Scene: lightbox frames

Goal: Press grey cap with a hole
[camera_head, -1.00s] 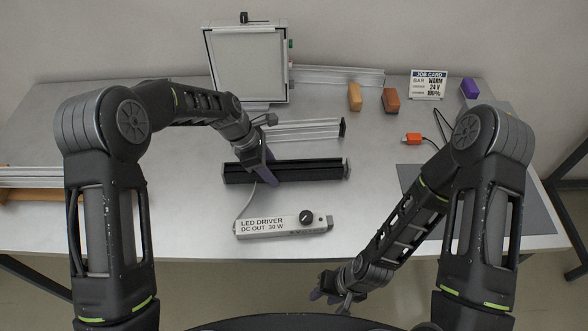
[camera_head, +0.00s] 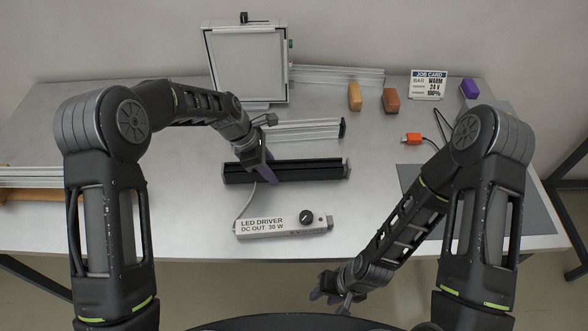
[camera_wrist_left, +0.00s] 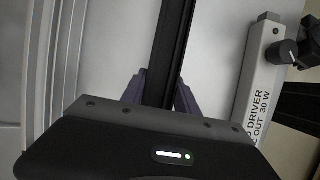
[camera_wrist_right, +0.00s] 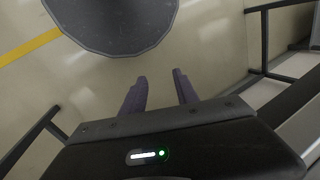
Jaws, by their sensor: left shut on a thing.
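A long black bar (camera_head: 312,168) lies across the middle of the table, with a dark end piece (camera_head: 347,169) at its right end. My left gripper (camera_head: 265,172) is shut on this bar left of its middle. In the left wrist view the black bar (camera_wrist_left: 171,50) runs between the purple fingers (camera_wrist_left: 162,98). I cannot make out a grey cap with a hole in any view. My right gripper (camera_head: 328,289) hangs in front of the table's front edge; in the right wrist view its fingers (camera_wrist_right: 160,92) are apart and empty, above the floor.
The white LED driver (camera_head: 283,224) with a black knob lies in front of the bar. Behind the bar is a silver profile (camera_head: 300,130). A light panel (camera_head: 246,65), orange blocks (camera_head: 354,97), a job card (camera_head: 429,84) and a purple block (camera_head: 469,89) stand at the back.

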